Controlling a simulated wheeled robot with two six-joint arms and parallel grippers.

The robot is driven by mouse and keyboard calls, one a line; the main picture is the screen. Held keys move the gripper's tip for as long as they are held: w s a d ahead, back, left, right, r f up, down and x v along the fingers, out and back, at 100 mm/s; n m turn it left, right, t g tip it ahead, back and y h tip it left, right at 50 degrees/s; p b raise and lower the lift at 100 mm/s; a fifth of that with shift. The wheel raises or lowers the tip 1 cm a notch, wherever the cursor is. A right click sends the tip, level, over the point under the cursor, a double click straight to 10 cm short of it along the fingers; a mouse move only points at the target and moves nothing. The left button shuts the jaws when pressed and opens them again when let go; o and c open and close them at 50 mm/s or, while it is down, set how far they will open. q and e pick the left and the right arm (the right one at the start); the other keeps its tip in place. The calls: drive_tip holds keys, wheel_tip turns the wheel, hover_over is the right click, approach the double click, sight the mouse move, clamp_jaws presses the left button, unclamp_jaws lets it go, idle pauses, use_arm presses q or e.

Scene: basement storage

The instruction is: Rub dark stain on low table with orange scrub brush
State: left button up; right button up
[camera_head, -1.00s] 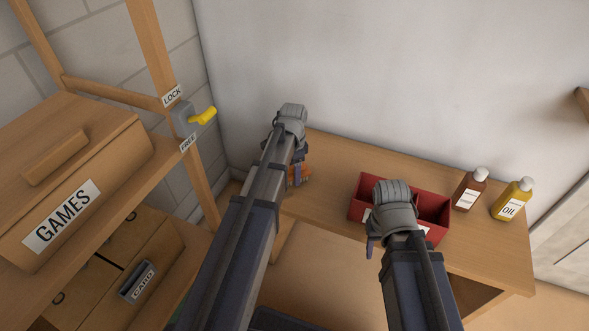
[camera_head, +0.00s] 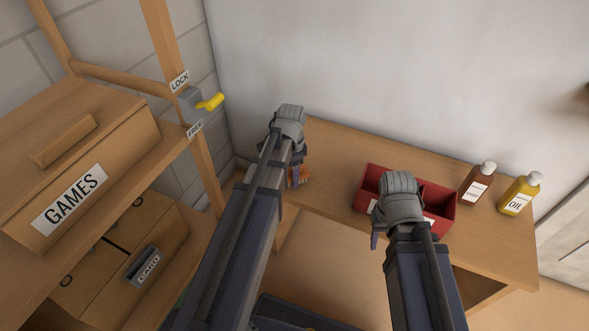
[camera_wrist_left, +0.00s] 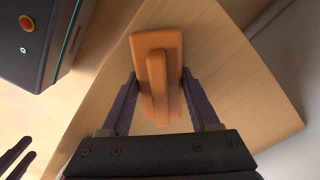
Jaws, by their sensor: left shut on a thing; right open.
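The orange scrub brush (camera_wrist_left: 158,82) is between my left gripper's fingers (camera_wrist_left: 158,88) in the left wrist view, with its raised handle gripped. In the head view, part of the brush (camera_head: 303,175) shows beside my left gripper (camera_head: 297,177), over the left end of the low wooden table (camera_head: 335,150). I cannot tell whether the bristles touch the table. No dark stain shows; the brush and arm hide part of the tabletop. My right gripper (camera_head: 376,236) is open and empty at the front of the red box, mostly hidden by its own wrist.
A red divided box (camera_head: 440,205) stands on the table, with a brown bottle (camera_head: 477,185) and a yellow oil bottle (camera_head: 518,196) to its right. A wooden shelf with a GAMES drawer (camera_head: 120,180) and a yellow-handled latch (camera_head: 210,102) is at left. A wall closes the back.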

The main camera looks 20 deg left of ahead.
sight(287, 190)
use_arm(q)
drive_tip(key=shift+s+a, duration=0.15)
drive_tip(key=shift+s, duration=1.8)
drive_tip(key=shift+f, duration=0.15)
drive_tip(key=shift+w, duration=1.95)
drive_tip(key=shift+w, duration=0.1)
drive_tip(key=shift+w+d+r, duration=0.1)
drive_tip(key=shift+w+d, duration=0.05)
drive_tip(key=shift+w, duration=0.7)
drive_tip(key=shift+w+d+r, duration=0.1)
drive_tip(key=shift+w, duration=0.7)
drive_tip(key=shift+w+d+f, duration=0.1)
drive_tip(key=shift+w, duration=1.65)
